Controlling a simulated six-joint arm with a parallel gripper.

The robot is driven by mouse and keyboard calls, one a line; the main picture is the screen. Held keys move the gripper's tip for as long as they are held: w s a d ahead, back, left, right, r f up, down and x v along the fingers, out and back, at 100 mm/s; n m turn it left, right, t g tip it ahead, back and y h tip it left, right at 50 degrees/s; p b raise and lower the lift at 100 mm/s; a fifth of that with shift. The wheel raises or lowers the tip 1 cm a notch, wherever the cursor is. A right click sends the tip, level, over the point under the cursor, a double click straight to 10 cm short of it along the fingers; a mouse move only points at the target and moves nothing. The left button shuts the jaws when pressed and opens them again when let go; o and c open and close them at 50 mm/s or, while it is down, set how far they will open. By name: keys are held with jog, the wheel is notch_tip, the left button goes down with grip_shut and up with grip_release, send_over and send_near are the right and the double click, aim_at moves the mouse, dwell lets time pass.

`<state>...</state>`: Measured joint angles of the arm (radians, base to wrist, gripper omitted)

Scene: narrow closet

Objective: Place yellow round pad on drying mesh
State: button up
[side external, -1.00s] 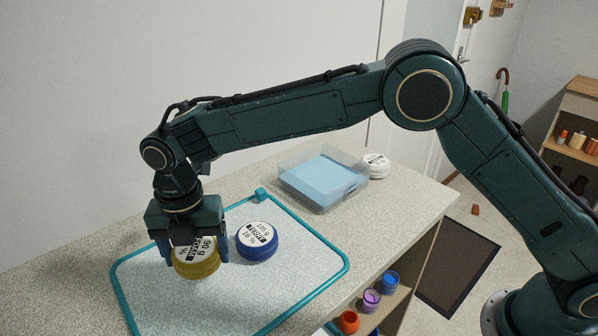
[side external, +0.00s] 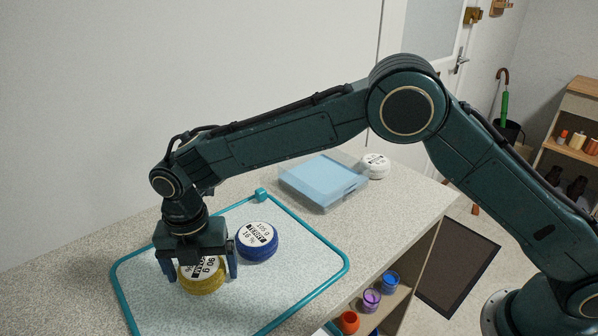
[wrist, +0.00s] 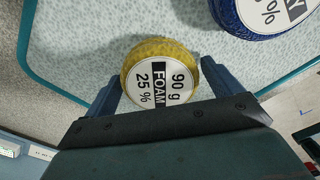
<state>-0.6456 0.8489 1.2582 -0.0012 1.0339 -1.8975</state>
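The yellow round pad (side external: 202,283) has a white label reading 90 g, FOAM, 25 % and appears to lie flat on the drying mesh (side external: 290,285), a pale speckled sheet in a teal frame. My gripper (side external: 200,275) points down over the pad, one finger on each side. The fingers stand apart from the pad with small gaps, so my gripper is open. In the wrist view, the yellow pad (wrist: 160,75) shows between the fingertips (wrist: 160,68). The pad's underside is hidden.
A blue round pad (side external: 257,250) lies on the mesh just right of my gripper, close to its right finger. A clear tray with a blue lid or content (side external: 322,180) and white round pads (side external: 375,165) stand farther back. The mesh's front right is clear.

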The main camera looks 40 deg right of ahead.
jog(key=shift+o, duration=0.3)
jog(key=shift+r, duration=0.15)
notch_tip(320, 180, up, 11)
jog(key=shift+f, duration=0.2)
jog(key=shift+r, duration=0.75)
